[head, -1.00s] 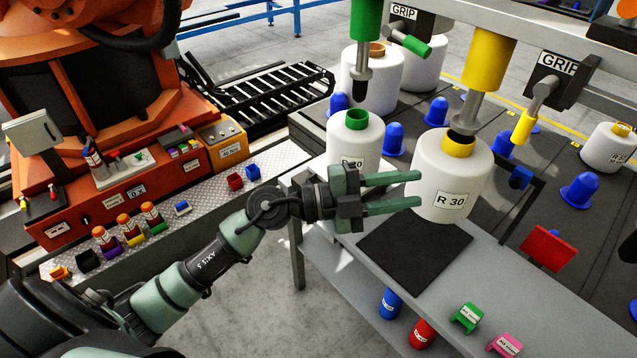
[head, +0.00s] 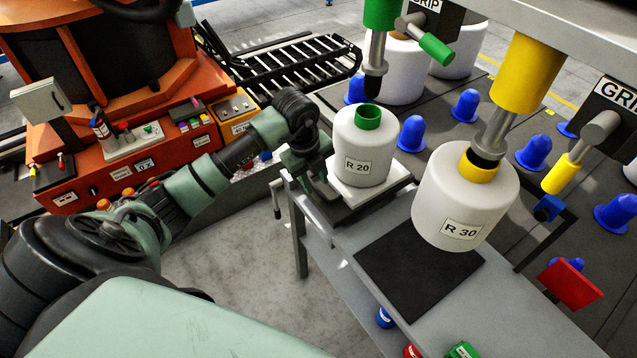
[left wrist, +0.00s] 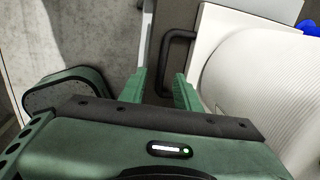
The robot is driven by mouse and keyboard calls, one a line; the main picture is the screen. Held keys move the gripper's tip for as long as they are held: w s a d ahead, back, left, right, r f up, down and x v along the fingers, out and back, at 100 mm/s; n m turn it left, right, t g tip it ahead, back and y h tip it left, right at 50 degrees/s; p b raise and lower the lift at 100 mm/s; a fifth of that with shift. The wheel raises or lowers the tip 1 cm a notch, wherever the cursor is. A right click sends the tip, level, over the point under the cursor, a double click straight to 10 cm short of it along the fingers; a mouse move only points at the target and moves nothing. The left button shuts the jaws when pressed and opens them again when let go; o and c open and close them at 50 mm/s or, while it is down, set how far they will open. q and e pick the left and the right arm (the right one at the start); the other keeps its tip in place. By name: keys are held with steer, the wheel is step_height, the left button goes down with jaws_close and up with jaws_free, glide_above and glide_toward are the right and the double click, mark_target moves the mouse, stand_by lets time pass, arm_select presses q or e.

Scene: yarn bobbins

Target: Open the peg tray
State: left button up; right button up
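No part is marked as the peg tray. Blue pegs (head: 411,134) stand on a wide dark bed (head: 440,150) behind the table. A white bobbin R 20 (head: 362,140) with a green core stands on a white plate (head: 385,192) at the table's far left end. A black loop handle (left wrist: 178,60) shows beside that white plate in the left wrist view. My left gripper (head: 318,178) is low beside the plate, partly hidden by its own wrist. Its fingers (left wrist: 160,90) are apart, with the handle just beyond them; contact is not clear. My right gripper is out of view.
A white bobbin R 30 (head: 465,200) with a yellow core is at the yellow spindle (head: 525,75), above a black mat (head: 415,265). A small crank (head: 277,200) juts from the table's left end. An orange machine (head: 110,120) stands at left.

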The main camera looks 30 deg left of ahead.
mark_target(319, 191)
arm_select(q)
steer(key=shift+w+d+f, duration=0.1)
steer(key=shift+w+f, duration=0.1)
steer(key=shift+f, duration=0.4)
steer(key=shift+w+f, duration=0.2)
steer(key=shift+f, duration=0.7)
jaws_close()
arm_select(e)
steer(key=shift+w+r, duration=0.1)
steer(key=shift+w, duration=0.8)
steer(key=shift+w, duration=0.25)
